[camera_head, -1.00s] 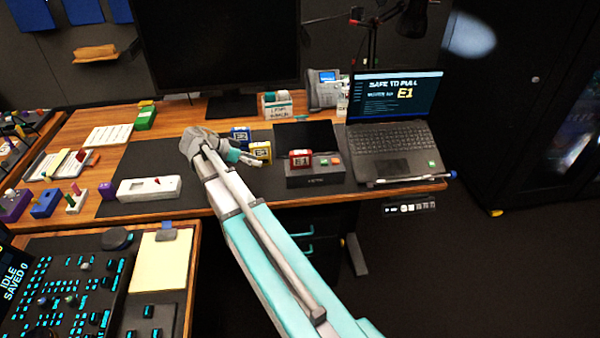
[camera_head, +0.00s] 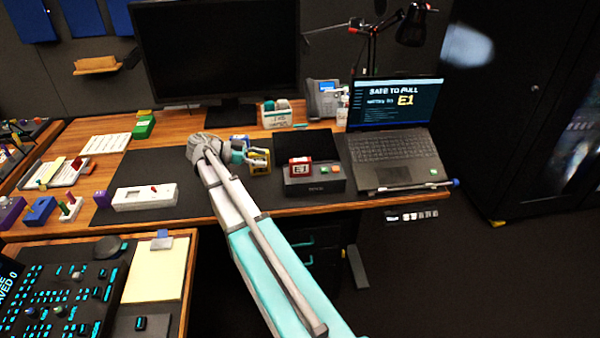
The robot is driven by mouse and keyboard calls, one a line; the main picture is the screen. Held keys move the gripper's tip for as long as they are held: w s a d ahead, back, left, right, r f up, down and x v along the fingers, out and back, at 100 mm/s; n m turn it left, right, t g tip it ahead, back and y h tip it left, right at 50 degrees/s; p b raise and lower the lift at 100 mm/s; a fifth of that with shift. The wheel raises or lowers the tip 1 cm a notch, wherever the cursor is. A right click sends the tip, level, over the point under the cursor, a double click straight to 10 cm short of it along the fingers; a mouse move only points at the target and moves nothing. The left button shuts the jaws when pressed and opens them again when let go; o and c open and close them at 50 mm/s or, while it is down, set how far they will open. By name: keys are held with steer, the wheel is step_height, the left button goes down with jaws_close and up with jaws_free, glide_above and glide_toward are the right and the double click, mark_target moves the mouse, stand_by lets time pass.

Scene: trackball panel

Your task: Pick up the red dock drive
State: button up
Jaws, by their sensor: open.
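The red drive (camera_head: 300,167), marked E1, sits upright in the dark dock (camera_head: 318,186) on the desk. My gripper (camera_head: 264,157) is at the end of my arm, left of the red drive and apart from it in the picture. It is open and appears empty, pointing right toward the dock. Its fingers are small and partly blend with the yellow drive behind. The laptop (camera_head: 395,155) screen reads "SAFE TO PULL" and E1.
A yellow drive (camera_head: 260,168) and a blue drive (camera_head: 240,139) stand close to my gripper. A white box (camera_head: 146,197) lies on the dark mat left of my arm. A labelled bin (camera_head: 284,117) and a phone (camera_head: 323,99) stand behind the dock.

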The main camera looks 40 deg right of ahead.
mark_target(300, 162)
steer(key=b+x, duration=0.2)
steer(key=x, duration=0.5)
steer(key=shift+d+f, duration=0.1)
steer(key=shift+d, duration=0.15)
steer(key=shift+s, duration=0.1)
steer(key=shift+b+x, duration=0.65)
steer(key=shift+x, duration=2)
steer(key=shift+w+d, duration=0.1)
steer(key=shift+w, duration=0.15)
jaws_close()
